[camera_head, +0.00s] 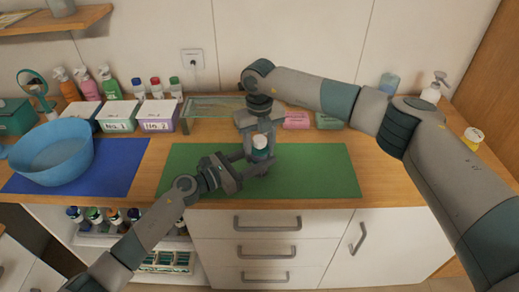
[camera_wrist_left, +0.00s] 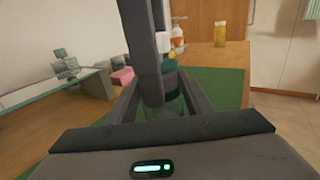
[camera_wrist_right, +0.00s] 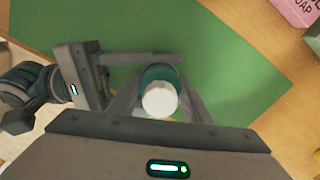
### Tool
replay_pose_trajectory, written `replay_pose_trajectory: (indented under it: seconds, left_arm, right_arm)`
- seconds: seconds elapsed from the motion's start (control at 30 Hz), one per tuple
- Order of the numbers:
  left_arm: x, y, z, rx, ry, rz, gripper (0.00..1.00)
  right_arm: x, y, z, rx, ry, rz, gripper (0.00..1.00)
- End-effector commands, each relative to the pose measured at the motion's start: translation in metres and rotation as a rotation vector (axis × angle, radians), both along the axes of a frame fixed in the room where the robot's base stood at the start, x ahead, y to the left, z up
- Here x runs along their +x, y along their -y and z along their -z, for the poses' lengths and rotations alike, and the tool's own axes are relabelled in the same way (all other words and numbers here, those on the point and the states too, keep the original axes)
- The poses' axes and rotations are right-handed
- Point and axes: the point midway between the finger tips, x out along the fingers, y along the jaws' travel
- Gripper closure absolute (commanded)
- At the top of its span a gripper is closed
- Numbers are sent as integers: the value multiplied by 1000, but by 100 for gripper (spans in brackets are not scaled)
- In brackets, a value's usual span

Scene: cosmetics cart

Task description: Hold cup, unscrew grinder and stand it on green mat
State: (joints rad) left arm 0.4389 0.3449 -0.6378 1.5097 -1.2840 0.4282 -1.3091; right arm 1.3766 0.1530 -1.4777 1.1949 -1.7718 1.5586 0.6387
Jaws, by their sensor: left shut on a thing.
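The grinder with the white top (camera_head: 261,142) and dark teal body stands upright over the green mat (camera_head: 320,175), at the mat's middle. In the right wrist view its round white top (camera_wrist_right: 160,100) faces me. My left gripper (camera_head: 250,166) is shut around the lower, clear-looking part, the cup (camera_wrist_left: 166,105). My right gripper (camera_head: 262,138) comes down from above, with a finger on each side of the grinder (camera_wrist_right: 160,75). Whether those fingers press on it is unclear. One right finger hides part of the teal body (camera_wrist_left: 172,80) in the left wrist view.
A blue bowl (camera_head: 52,155) sits on a blue mat (camera_head: 118,180) at left. Labelled boxes (camera_head: 158,115) and bottles line the back. A glass shelf (camera_head: 210,106) and pink soap box (camera_head: 296,120) stand behind the mat. The mat's right part is clear.

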Motion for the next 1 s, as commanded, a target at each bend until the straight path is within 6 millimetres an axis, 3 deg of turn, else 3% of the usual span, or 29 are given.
replay_pose_trajectory:
  seconds: [0.17,0.5,0.87,0.9,0.97,1.0]
  left_arm:
    - [0,0,0,0,0,0,100]
    - [0,0,0,0,0,0,100]
    - [0,0,0,0,0,0,100]
    - [0,0,0,0,0,0,100]
    - [0,0,0,0,0,0,100]
    - [0,0,0,0,0,0,100]
  right_arm:
    - [1,1,-1,0,1,-96,82]
    - [1,1,-1,0,1,-517,82]
    - [1,1,-1,0,1,-576,82]
    - [1,1,-1,0,1,-575,51]
    - [1,1,-1,0,1,-575,37]
    - [1,1,-1,0,1,-575,37]
